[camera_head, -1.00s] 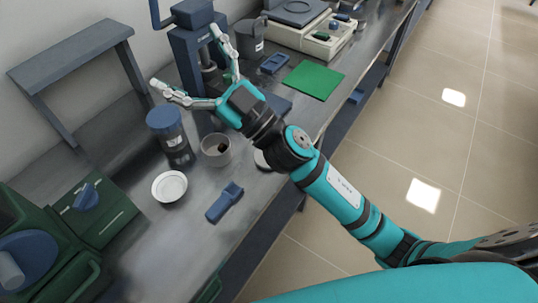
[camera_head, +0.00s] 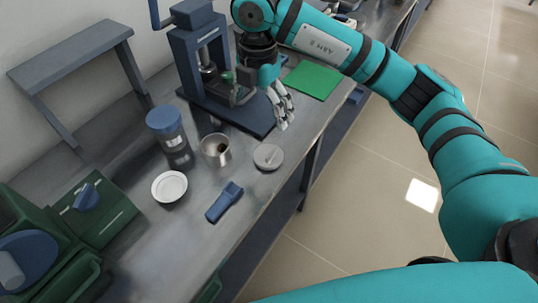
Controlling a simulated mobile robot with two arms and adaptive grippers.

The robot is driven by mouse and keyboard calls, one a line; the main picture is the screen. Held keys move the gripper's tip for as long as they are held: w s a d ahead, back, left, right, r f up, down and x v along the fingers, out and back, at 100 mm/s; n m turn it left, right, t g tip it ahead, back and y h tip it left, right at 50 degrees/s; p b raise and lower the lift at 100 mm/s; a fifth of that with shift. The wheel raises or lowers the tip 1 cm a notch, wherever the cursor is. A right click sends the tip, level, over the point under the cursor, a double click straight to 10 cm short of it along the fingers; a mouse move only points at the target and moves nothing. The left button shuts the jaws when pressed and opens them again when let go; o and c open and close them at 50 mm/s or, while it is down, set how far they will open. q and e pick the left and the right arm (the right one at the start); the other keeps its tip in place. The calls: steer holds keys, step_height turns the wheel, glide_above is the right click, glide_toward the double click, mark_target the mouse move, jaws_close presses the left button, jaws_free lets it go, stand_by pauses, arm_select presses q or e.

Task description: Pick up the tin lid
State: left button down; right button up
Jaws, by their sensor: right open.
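The tin lid appears to be the small round grey disc (camera_head: 268,158) lying flat on the metal bench near its front edge. An open metal tin (camera_head: 215,150) with something dark inside stands just left of it. My right gripper (camera_head: 284,115) is open and points down above the bench, a little beyond the lid and apart from it. Its fingers are seen partly edge-on and look empty. My left gripper is not in view.
A blue press (camera_head: 205,70) stands close behind my right gripper. A blue-lidded jar (camera_head: 169,138), a white dish (camera_head: 169,187) and a blue tool (camera_head: 224,202) lie around the tin and lid. A green mat (camera_head: 314,80) lies farther along. The bench's front edge is close to the lid.

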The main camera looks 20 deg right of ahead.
steer(key=p, duration=0.2)
glide_above(265, 155)
steer(key=a, duration=0.1)
steer(key=f, duration=0.7)
steer(key=s+f, duration=0.1)
steer(key=f, duration=0.3)
steer(key=shift+f, duration=0.25)
steer(key=f, duration=0.3)
steer(key=f+p, duration=0.1)
steer(key=f, duration=0.1)
steer(key=shift+s+d, duration=0.1)
steer(key=shift+d, duration=0.25)
steer(key=shift+f, duration=0.2)
steer(key=c, duration=1.2)
steer(key=shift+r, duration=0.1)
